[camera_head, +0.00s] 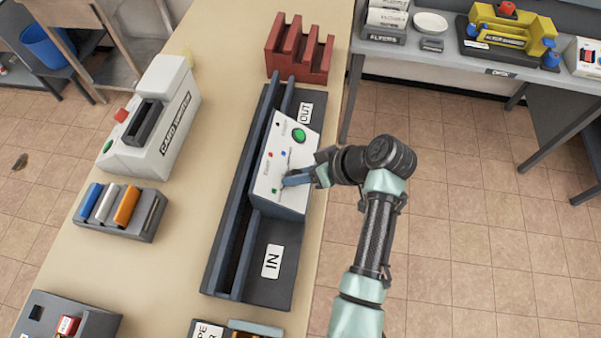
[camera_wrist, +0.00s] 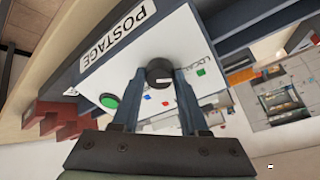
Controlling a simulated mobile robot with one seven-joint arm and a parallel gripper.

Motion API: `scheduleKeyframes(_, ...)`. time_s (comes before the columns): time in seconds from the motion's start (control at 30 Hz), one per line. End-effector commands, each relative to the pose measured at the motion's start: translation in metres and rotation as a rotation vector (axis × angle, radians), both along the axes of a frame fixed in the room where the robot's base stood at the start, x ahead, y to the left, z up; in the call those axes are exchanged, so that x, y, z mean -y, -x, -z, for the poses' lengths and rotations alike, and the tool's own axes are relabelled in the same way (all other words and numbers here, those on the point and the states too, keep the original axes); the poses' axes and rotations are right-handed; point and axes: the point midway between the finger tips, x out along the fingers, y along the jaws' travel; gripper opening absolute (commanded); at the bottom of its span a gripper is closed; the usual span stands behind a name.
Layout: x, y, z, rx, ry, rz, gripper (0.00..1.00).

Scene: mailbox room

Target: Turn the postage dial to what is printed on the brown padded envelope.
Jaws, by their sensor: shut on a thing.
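The postage machine (camera_head: 268,185) is a pale box on a dark track marked IN and OUT. Its top has a green button (camera_head: 299,135) and small red, blue and green marks. The dark round postage dial (camera_wrist: 159,70) shows in the wrist view, with a white line on it; in the head view my gripper hides it. My gripper (camera_head: 292,180) is shut on the dial, with one finger on each side in the wrist view (camera_wrist: 160,84). The word by the green mark seems to read LOCAL. I cannot tell which mark the dial points to. No brown padded envelope is visible.
A red slotted rack (camera_head: 298,50) is beyond the OUT end. A grey side table (camera_head: 450,62) is at upper right. Floor is clear right of my arm.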

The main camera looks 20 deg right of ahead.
Motion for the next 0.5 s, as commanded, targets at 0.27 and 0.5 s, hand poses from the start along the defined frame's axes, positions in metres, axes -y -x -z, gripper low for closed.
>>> scheduleKeyframes(0.27,0.0007,-0.0004,-0.0006,0.003,0.004,-0.001,0.00)
scheduleKeyframes(0.5,0.0005,-0.0003,-0.0005,0.001,0.003,-0.001,0.73)
